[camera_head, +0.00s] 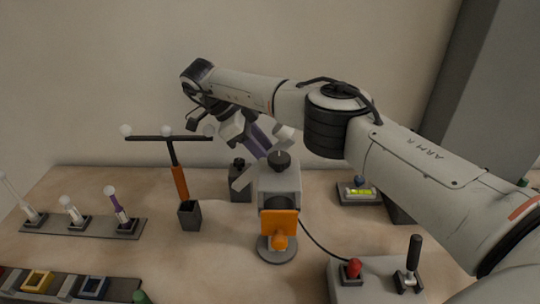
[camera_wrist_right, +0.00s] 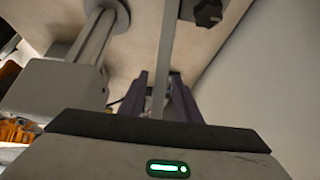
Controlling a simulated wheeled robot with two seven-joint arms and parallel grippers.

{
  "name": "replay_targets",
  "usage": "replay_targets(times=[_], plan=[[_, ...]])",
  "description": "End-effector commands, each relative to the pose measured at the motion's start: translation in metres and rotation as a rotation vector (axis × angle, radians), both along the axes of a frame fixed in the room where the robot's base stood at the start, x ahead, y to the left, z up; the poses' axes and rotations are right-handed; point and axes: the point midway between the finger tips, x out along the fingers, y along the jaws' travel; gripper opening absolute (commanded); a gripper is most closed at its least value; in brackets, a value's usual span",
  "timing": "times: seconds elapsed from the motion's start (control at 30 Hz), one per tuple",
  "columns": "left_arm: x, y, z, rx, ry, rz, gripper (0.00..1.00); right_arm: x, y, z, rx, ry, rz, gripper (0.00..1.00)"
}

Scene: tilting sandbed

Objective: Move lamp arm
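The lamp-like device has a grey head (camera_head: 281,186) with a black knob on top, an orange plate (camera_head: 280,222) in front and a round base (camera_head: 277,253). The grey head (camera_wrist_right: 52,88) is at left. My left gripper is out of view.
A T-shaped stand (camera_head: 172,160) with white balls and a dark cup (camera_head: 190,216) stand to the left. Racks lie farther left. A control box with a red knob (camera_head: 352,268) and black lever (camera_head: 413,258) is front right.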

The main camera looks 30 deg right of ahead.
Motion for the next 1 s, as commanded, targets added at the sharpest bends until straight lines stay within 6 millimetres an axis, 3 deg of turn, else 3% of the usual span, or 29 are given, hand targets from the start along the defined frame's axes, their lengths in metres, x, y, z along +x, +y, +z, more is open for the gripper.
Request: replay_targets(times=[0.37,0.63,1.0], plan=[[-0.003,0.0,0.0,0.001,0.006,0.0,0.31,0.0,0.0,0.005,-0.001,0.001,0.0,0.33],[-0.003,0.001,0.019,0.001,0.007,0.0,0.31,0.0,-0.001,0.057,-0.004,-0.003,-0.001,0.33],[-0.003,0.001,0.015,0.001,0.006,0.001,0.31,0.0,0.0,0.097,-0.004,0.0,0.0,0.33]])
